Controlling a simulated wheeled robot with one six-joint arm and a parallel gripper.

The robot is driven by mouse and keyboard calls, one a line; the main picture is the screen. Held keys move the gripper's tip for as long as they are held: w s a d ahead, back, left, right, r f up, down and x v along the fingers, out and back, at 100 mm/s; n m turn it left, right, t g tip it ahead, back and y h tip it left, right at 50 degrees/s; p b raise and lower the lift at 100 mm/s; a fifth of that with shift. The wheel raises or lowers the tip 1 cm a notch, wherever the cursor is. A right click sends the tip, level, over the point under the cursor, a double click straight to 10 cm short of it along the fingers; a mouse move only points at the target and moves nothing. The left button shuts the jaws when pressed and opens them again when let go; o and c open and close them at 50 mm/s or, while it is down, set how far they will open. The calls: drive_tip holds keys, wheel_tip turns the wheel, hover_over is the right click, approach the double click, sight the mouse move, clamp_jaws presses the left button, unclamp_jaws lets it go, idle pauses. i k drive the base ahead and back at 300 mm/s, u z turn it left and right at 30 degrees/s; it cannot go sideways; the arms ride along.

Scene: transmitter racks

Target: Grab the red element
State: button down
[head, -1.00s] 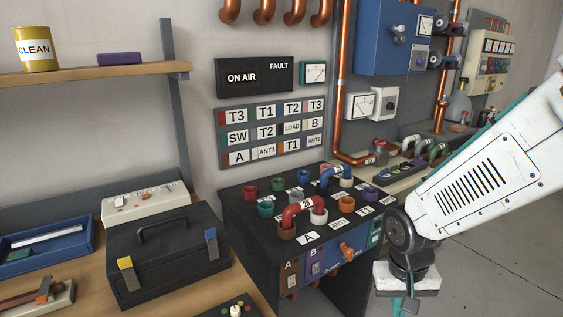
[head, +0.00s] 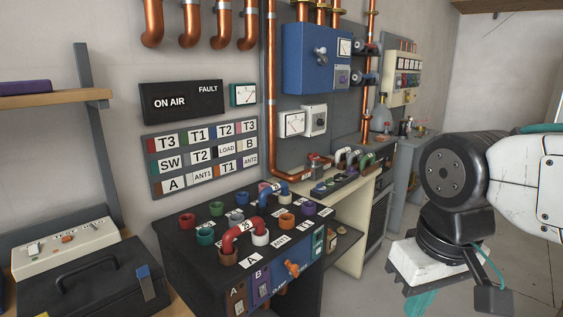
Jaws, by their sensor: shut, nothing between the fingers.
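The red element looks to be a red U-shaped link (head: 236,234) with a white label. It sits on the black patch panel (head: 180,250), bridging a brown socket (head: 228,257) and a white socket (head: 261,237). My gripper (head: 420,302) is at the lower right of the head view, pointing down, well to the right of the link and apart from it. Its teal fingers are partly cut off by the bottom edge. It is shut and empty.
A blue U-shaped link (head: 272,187) stands just behind the red one, among several coloured sockets. An orange valve handle (head: 292,269) sticks out of the panel front. A black toolbox (head: 85,284) stands at left. Floor shows at right.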

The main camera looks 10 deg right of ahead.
sight(314, 157)
drive_tip(key=k, duration=0.6)
drive_tip(key=z, duration=0.7)
drive_tip(key=i, duration=1.6)
drive_tip(key=u, duration=0.55)
drive_tip(key=i, duration=0.75)
drive_tip(key=u, duration=0.55)
